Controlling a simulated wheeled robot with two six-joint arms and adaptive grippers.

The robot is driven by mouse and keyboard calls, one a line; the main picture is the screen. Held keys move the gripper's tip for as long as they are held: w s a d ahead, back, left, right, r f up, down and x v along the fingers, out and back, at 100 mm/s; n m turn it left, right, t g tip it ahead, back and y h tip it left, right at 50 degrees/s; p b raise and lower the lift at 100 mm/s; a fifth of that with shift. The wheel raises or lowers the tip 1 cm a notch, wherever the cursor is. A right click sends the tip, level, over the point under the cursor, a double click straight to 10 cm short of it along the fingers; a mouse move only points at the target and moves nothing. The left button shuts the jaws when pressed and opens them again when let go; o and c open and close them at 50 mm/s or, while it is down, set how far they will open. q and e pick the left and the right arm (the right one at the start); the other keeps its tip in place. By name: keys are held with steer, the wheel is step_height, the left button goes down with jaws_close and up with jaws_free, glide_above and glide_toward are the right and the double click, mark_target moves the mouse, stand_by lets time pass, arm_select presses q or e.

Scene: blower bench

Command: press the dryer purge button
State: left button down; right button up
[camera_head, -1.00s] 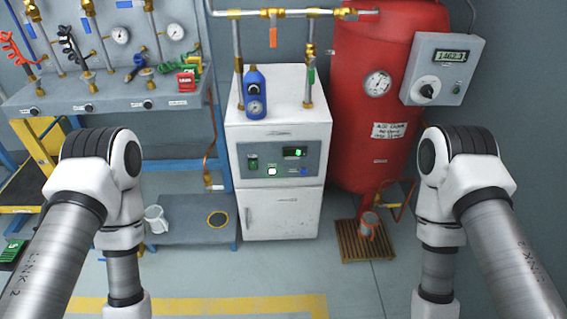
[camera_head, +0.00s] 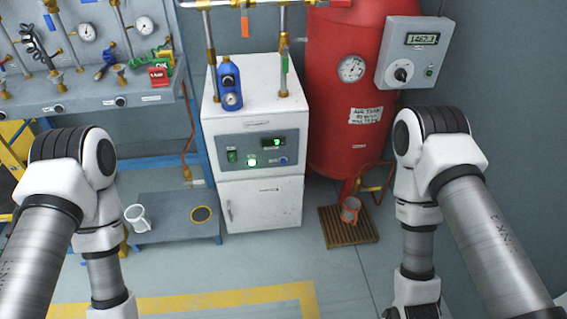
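The dryer is a white cabinet (camera_head: 262,203) standing in the middle of the view. Its grey control panel (camera_head: 240,146) faces me. The panel has a green switch (camera_head: 231,156) at left, a small dark display (camera_head: 273,142) with a green readout, a pale, green-tinged lit button (camera_head: 252,162) below centre and a small blue button (camera_head: 283,161) at right. The labels are too small to read, so I cannot tell which is the purge button. My arms come in at both sides, apart from the dryer.
A red air tank (camera_head: 340,100) stands right of the dryer, with a grey meter box (camera_head: 413,54) beside it. A low blue-grey platform (camera_head: 170,220) with a white mug (camera_head: 137,218) is at left. Floor before the dryer is clear.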

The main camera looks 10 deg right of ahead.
jaws_close()
stand_by(1.0)
